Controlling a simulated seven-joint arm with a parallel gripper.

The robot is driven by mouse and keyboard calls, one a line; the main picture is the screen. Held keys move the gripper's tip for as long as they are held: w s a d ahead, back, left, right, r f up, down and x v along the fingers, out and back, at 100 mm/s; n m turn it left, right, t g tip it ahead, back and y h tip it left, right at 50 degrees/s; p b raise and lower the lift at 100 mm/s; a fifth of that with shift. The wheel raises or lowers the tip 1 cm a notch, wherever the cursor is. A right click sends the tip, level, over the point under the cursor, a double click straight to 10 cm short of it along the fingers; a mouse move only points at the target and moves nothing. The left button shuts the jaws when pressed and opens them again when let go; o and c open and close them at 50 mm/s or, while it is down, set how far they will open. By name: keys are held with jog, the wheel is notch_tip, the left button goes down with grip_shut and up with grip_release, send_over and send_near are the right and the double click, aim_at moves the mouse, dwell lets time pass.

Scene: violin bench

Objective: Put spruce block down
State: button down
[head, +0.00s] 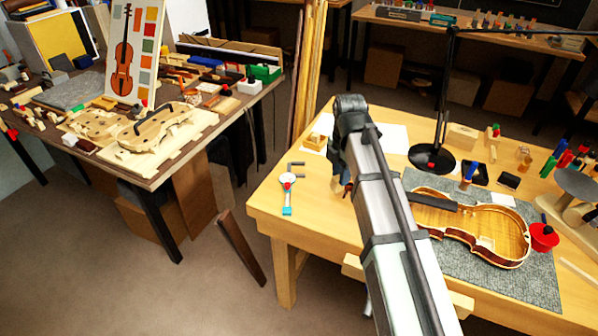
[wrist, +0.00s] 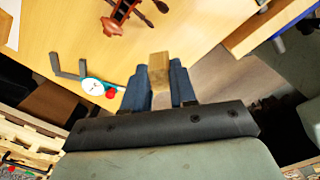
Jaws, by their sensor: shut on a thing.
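The spruce block (wrist: 158,66) is a small pale wooden piece, seen end-on in the wrist view. My gripper (wrist: 160,84) is shut on it, with one blue finger on each side. Behind the block in that view lies the pale bench top (wrist: 190,28), close to its edge. I cannot tell the height of the block above the bench.
A white dial gauge (head: 287,180) lies near the bench's left edge; it shows left of the gripper in the wrist view (wrist: 93,87). A reddish scroll (wrist: 113,24) is above. The open violin body (head: 497,222) lies on a grey mat (head: 545,285). A black lamp base (head: 432,157) stands behind.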

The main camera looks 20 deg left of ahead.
jog(key=w+a+m, duration=0.5)
jog(key=a+m, duration=0.1)
jog(key=a, duration=0.3)
jog(key=w+a+m, duration=0.5)
jog(key=a+m, duration=0.1)
jog(key=a, duration=0.2)
jog(key=shift+w+a+f+m, duration=0.1)
jog(key=shift+a+f+m, duration=0.05)
jog(key=shift+f+m, duration=1.6)
jog(key=shift+w+a+f+m, duration=0.15)
jog(key=shift+f+m, duration=1.15)
jog(key=shift+m, duration=0.8)
jog(key=shift+w+a+f+m, duration=0.1)
jog(key=shift+a+f+m, duration=0.05)
jog(key=shift+f+m, duration=1.6)
jog(key=shift+s+r, duration=0.1)
jog(key=shift+r, duration=0.05)
jog(key=c, duration=0.9)
grip_release()
